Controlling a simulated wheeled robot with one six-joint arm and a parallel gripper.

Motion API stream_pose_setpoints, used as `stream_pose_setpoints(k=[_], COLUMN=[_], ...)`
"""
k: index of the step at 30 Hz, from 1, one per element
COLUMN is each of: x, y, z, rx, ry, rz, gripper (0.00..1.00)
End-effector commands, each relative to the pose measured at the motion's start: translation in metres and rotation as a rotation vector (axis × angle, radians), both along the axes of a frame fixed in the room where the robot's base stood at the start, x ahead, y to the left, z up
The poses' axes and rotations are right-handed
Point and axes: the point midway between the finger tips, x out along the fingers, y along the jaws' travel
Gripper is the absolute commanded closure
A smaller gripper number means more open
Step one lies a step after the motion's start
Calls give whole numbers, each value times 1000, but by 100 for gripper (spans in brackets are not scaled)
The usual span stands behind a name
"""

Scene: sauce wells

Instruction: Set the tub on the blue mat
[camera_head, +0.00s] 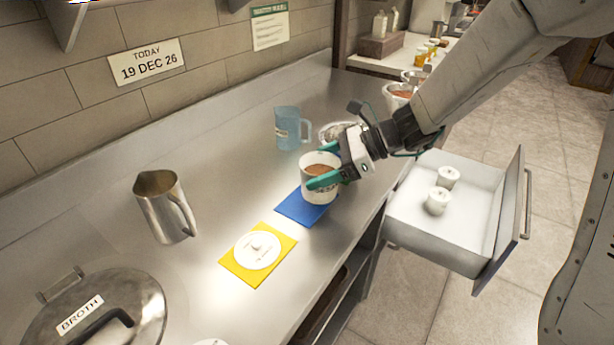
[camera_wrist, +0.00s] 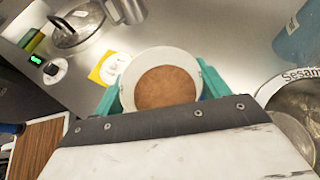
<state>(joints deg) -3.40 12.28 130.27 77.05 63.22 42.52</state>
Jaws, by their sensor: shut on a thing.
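The white tub (camera_head: 319,187) holds a brown sauce and has no lid on it. My gripper (camera_head: 322,178) has its green fingers shut on the tub's sides. In the wrist view the tub (camera_wrist: 163,62) sits between the two green fingers (camera_wrist: 160,90), its brown contents facing the camera. The blue mat (camera_head: 293,208) lies on the steel counter, under and just left of the tub in the head view. The tub hides part of the mat, and I cannot tell whether its base touches it.
A yellow mat (camera_head: 281,243) with a white lid (camera_head: 256,251) lies nearer the front. A blue jug (camera_head: 288,128) and bowl stand behind. A steel pitcher (camera_head: 163,206) and broth pot (camera_head: 97,318) are left. An open drawer (camera_head: 415,234) holding two white tubs juts out right.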

Motion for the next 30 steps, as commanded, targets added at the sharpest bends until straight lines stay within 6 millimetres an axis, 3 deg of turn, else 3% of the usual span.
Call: stream_pose_setpoints(k=[3, 7, 17, 28, 29, 30], x=[12, 18, 19, 19, 19, 19], y=[17, 25, 25, 25, 25, 25], z=[-2, -3, -37, -41, -41, -41], rx=[0, 0, 0, 0, 0, 0], ry=[0, 0, 2, 0, 0, 0], rz=[1, -1, -2, -2, -2, -2], gripper=[57, 57, 57, 57, 20, 9])
